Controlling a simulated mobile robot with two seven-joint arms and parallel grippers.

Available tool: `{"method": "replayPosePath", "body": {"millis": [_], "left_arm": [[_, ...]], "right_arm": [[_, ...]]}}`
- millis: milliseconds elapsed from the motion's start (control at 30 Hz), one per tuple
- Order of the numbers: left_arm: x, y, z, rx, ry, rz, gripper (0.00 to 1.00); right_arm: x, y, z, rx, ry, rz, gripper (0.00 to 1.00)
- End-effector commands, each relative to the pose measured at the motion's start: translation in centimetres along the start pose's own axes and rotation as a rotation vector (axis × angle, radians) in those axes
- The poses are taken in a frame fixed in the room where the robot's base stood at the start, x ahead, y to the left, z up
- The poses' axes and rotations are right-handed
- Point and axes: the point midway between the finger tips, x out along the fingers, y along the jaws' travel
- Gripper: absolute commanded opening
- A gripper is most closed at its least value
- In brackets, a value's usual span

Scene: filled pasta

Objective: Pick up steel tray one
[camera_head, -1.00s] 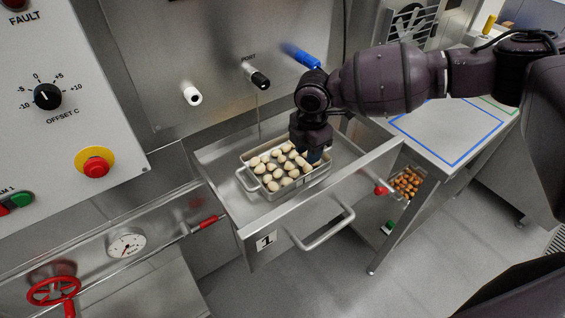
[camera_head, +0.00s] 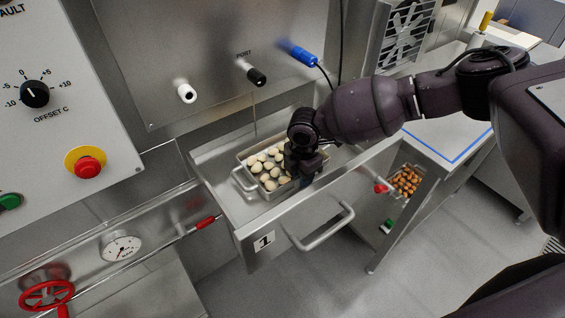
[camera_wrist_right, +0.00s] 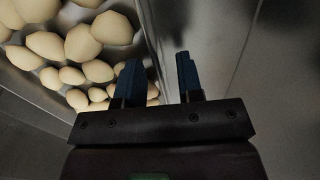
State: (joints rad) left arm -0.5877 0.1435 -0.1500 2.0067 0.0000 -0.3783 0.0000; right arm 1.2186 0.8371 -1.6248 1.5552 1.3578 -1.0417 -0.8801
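The steel tray (camera_head: 274,194) sits in the open drawer marked 1 and holds several pale round pasta pieces (camera_head: 264,167). A handle shows at its left end; its right end is partly hidden behind my gripper. My right gripper (camera_head: 304,181) points down at the tray's right end. In the right wrist view, its two blue fingers (camera_wrist_right: 160,82) are apart, and the tray's wall edge (camera_wrist_right: 150,35) runs toward the gap between them. I cannot tell whether they touch it. My left gripper is not in view.
The drawer (camera_head: 285,235) stands pulled out, with a bar handle (camera_head: 325,228) in front. A steel table (camera_head: 440,140) with a blue outline is at the right. Orange pieces (camera_head: 407,181) lie below it. A control panel (camera_head: 60,130) is at the left.

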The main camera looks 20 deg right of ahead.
Motion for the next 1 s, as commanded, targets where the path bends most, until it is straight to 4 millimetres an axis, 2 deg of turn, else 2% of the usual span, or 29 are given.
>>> {"method": "replayPosePath", "body": {"millis": [67, 267, 500, 1000], "left_arm": [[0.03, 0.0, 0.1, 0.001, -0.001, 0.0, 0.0], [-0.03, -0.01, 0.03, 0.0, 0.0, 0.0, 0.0], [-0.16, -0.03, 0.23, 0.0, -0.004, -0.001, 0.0], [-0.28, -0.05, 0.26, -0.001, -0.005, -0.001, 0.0]], "right_arm": [[0.56, 0.03, -0.01, 0.0, 0.0, 0.0, 0.34], [0.52, 0.04, 0.02, 0.0, 0.0, 0.002, 0.34], [0.51, 0.03, 0.02, 0.001, 0.0, 0.002, 0.0], [0.02, 0.09, 0.03, 0.001, 0.0, 0.004, 0.0]]}}
